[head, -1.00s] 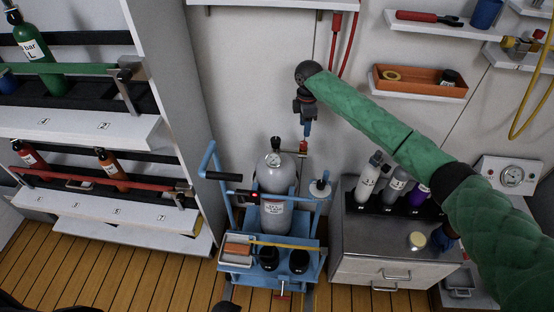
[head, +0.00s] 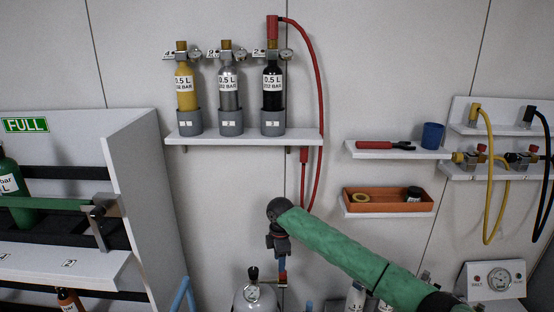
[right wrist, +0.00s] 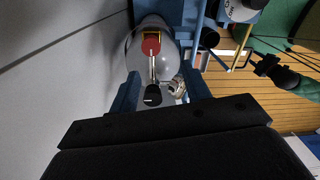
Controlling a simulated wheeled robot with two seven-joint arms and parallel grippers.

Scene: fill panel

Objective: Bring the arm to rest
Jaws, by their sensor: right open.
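My right arm in its green sleeve comes in from the lower right of the head view. Its gripper (head: 282,266) points down by the wall, close beside the top of a grey cylinder (head: 255,299) with a gauge. In the right wrist view, the blue fingers of the right gripper (right wrist: 160,90) stand apart with nothing held between them. The cylinder's rounded top (right wrist: 137,62) and a red knob (right wrist: 151,46) lie beyond them. A green sleeve and a dark gripper-like part (right wrist: 268,66), seemingly my left, show at the right there; its jaws are unclear.
A wall shelf (head: 240,137) holds small yellow, silver and black cylinders. A red hose (head: 318,90) hangs near my right arm. An orange tray (head: 388,207) and a blue cup (head: 432,136) sit on shelves to the right. A rack (head: 150,200) stands left.

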